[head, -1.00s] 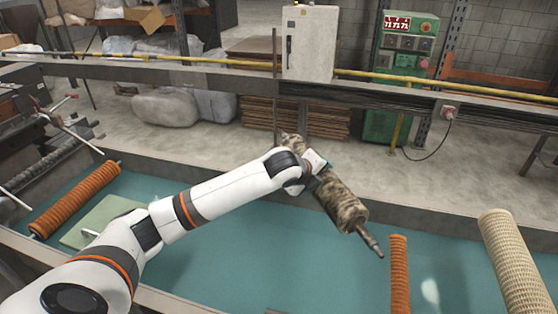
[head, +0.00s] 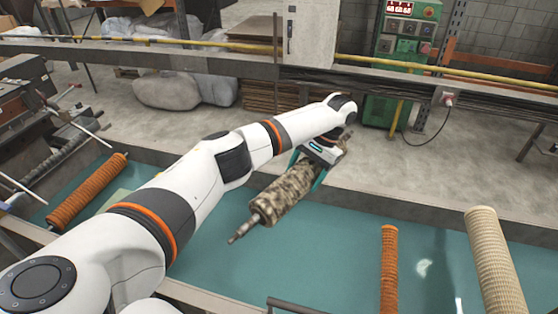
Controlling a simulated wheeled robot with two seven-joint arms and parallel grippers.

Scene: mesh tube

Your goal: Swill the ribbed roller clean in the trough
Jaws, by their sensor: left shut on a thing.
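The ribbed roller (head: 287,193) is mottled brown and cream, with a metal shaft end pointing down and left in the head view. My left gripper (head: 318,166) is shut on it near its upper end, with a teal finger on either side. The roller is tilted and held over the trough (head: 335,215), which has a teal floor or water; I cannot tell which. Its far end is partly hidden by my gripper. My right gripper is not in view.
Orange ribbed rollers lie at the left (head: 88,190) and at the lower middle (head: 389,268). A pale green board (head: 120,196) is mostly behind my left arm. A grey ledge with a yellow pipe (head: 490,89) runs along the back.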

